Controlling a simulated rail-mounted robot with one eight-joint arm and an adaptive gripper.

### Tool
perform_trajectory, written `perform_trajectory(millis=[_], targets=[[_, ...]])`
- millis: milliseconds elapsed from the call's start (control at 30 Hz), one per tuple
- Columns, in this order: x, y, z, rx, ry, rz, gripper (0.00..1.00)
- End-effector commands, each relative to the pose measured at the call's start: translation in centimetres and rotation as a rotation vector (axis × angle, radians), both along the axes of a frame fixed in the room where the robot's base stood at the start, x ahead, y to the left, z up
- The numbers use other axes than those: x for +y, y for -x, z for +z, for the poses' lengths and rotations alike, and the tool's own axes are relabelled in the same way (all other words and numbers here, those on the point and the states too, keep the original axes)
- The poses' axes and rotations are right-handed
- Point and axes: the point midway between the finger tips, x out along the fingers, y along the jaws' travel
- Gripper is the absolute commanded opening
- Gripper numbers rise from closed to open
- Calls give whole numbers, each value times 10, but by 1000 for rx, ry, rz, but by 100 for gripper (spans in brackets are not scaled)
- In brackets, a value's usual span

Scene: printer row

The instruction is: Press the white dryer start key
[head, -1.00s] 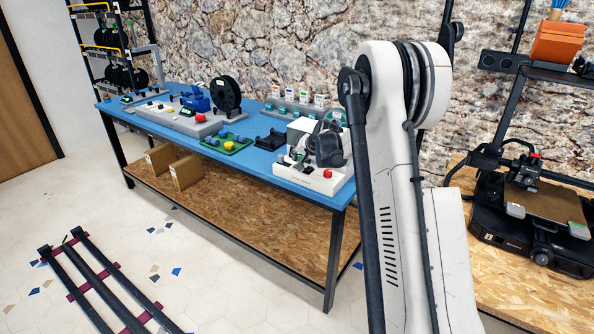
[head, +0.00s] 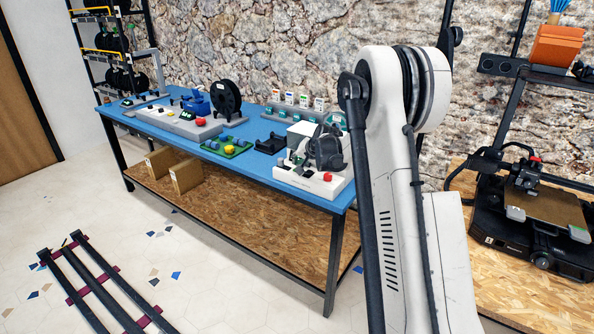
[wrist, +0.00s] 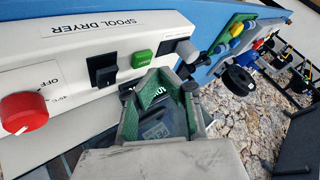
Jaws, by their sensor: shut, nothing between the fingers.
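The white spool dryer (head: 310,181) stands at the right end of the blue bench, with a red knob at its front right. In the wrist view its white panel (wrist: 75,28) carries the red knob (wrist: 24,112), a black rocker switch (wrist: 103,70), a small green piece (wrist: 141,58) and a dark block with a pale grey end (wrist: 187,50). I cannot pick out the white start key for sure. My gripper (wrist: 160,88) is shut and empty, with its tips close to the panel beside the green piece. Whether it touches is unclear. In the head view dark parts crowd over the dryer.
On the blue bench (head: 262,165), a green tray (head: 226,147) with coloured pieces lies left of the dryer, near a black holder (head: 271,143). A black spool (head: 226,100) and a long control unit (head: 180,120) stand farther left. The stone wall rises behind.

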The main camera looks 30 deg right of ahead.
Motion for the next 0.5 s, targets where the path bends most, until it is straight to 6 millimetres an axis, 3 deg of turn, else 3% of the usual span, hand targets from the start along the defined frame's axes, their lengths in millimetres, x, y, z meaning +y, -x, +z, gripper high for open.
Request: perform_trajectory(millis=[500], targets=[[0, 0, -4, 0, 0, 0, 0]])
